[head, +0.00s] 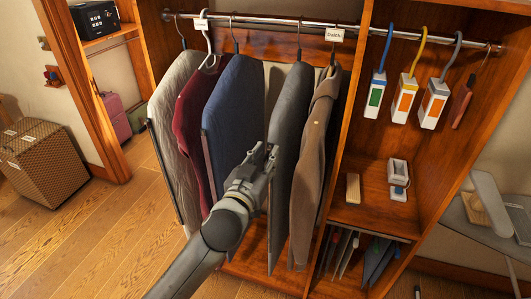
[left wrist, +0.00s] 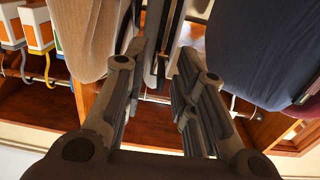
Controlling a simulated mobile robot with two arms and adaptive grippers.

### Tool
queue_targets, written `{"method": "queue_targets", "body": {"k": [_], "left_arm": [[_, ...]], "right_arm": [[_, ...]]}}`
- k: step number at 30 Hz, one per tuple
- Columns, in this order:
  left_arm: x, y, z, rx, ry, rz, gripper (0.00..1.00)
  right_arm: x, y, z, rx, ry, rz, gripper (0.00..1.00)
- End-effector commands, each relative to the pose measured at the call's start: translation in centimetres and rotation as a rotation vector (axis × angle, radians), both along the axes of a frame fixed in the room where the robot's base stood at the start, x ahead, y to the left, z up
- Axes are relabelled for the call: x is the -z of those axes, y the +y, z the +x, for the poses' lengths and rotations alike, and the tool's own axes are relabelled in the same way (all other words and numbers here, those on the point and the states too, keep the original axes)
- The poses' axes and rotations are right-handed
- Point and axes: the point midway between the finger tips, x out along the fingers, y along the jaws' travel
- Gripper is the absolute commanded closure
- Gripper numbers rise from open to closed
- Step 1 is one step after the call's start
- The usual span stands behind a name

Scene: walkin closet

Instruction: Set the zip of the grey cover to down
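A dark grey cover (head: 288,125) hangs on the rail between a blue cover (head: 232,105) and a brown coat (head: 313,140). A paler grey cover (head: 170,125) hangs at the far left of the row. My left gripper (head: 264,153) is in front of the gap between the blue and dark grey covers. In the left wrist view, its fingers (left wrist: 164,55) are apart, with a thin grey edge (left wrist: 158,62) showing between them. I cannot tell whether they touch it. I cannot make out a zip pull. My right gripper is not in view.
A maroon garment (head: 192,130) hangs left of the blue cover. The wooden divider (head: 347,130) stands right of the coat. Beyond it hang several tagged items (head: 405,100) above a shelf (head: 375,215). A woven box (head: 45,155) stands at left; the floor (head: 90,240) before it is clear.

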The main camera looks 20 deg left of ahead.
Motion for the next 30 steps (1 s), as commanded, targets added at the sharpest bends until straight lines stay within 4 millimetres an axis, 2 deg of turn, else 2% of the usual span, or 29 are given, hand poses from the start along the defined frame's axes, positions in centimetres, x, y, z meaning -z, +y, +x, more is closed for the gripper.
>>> {"method": "queue_targets", "body": {"k": [11, 17, 30], "left_arm": [[-0.01, -0.04, 0.41, 0.001, -0.001, 0.000, 0.74], [0.00, -0.04, 0.40, 0.001, 0.000, 0.000, 1.00], [0.58, 0.22, 0.38, 0.000, 0.001, 0.000, 1.00]], "right_arm": [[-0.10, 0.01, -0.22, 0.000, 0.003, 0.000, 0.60], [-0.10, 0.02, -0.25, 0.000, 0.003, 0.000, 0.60], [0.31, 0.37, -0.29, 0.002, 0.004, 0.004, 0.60]]}}
